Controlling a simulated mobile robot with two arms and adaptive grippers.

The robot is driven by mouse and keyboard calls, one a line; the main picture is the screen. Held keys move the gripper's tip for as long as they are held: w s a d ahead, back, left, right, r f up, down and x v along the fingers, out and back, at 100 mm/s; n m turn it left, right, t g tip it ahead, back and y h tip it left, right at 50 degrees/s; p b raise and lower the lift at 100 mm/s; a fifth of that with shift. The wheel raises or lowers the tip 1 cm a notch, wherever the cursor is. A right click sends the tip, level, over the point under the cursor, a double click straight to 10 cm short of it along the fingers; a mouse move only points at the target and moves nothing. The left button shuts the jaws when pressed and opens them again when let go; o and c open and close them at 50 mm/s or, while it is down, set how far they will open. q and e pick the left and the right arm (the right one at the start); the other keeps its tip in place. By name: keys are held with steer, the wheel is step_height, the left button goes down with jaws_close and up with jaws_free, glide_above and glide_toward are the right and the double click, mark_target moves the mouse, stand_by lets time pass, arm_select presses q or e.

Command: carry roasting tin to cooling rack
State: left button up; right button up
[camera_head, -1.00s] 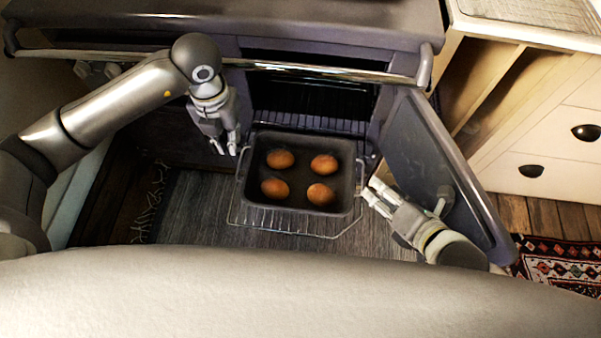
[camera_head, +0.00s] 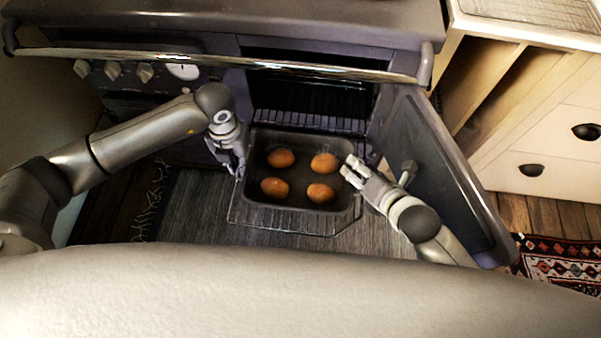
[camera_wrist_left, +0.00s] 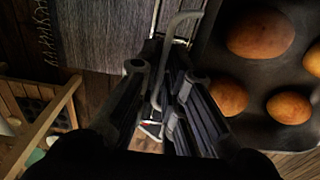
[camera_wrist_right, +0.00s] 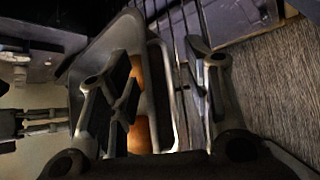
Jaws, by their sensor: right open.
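The dark roasting tin (camera_head: 306,208) holds several round brown items (camera_head: 275,187) and stands on a pulled-out wire shelf at the open oven. My left gripper (camera_head: 238,168) is at the tin's left side. In the left wrist view, its fingers (camera_wrist_left: 163,85) are closed in around the tin's wire handle (camera_wrist_left: 178,20). My right gripper (camera_head: 349,172) is open at the tin's right side. In the right wrist view, its spread fingers (camera_wrist_right: 155,75) straddle the tin's right edge. A wire rack (camera_head: 530,10) lies on the counter at top right, cut off by the frame.
The wire oven shelf (camera_head: 285,221) sticks out under the tin. The open oven door (camera_head: 440,165) stands to the right, close to my right arm. A chrome rail (camera_head: 300,68) runs above the opening. A patterned rug (camera_head: 560,265) lies at lower right.

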arm_select(q)
jaws_close()
arm_select(e)
steer(key=c, duration=0.4)
steer(key=shift+d, duration=0.1)
jaws_close()
steer(key=shift+f, duration=0.1)
arm_select(q)
steer(key=shift+a+r, duration=0.1)
steer(key=shift+r, duration=0.15)
arm_select(e)
steer(key=shift+d+r, duration=0.1)
steer(key=shift+r, duration=0.15)
